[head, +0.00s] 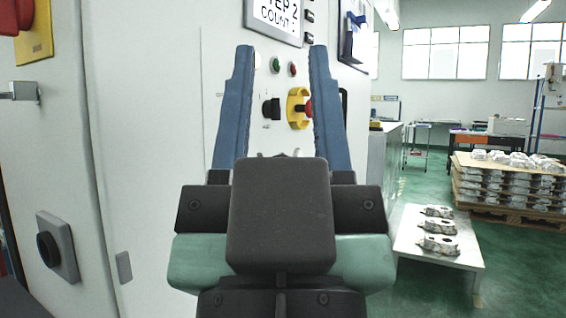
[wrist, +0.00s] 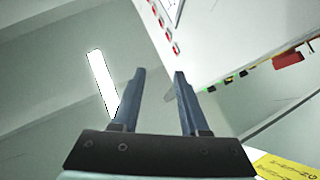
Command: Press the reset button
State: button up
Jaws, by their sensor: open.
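My gripper (head: 281,48) is open and empty, its two blue fingers apart and pointing at the pale control panel (head: 222,62). Between the fingers in the head view are a small green button (head: 275,65), a red button (head: 292,69) and a pale one (head: 258,60). I cannot read their labels, so I cannot tell which is the reset button. Below them are a black knob (head: 271,108) and a red mushroom button (head: 306,109) in a yellow guard. In the wrist view, my gripper (wrist: 160,72) shows no button between its fingers.
A display (head: 275,17) sits above the buttons. A grey handle (head: 24,91) and a dark round fitting (head: 49,250) stick out at left. A white table (head: 460,258) with castings and a loaded pallet (head: 510,206) stand at right. Green floor lies open between them.

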jog(key=shift+w+d, duration=0.2)
jog(key=shift+d, duration=0.25)
jog(key=c, duration=0.5)
jog(key=shift+a, duration=0.15)
grip_shut()
dwell(0.4)
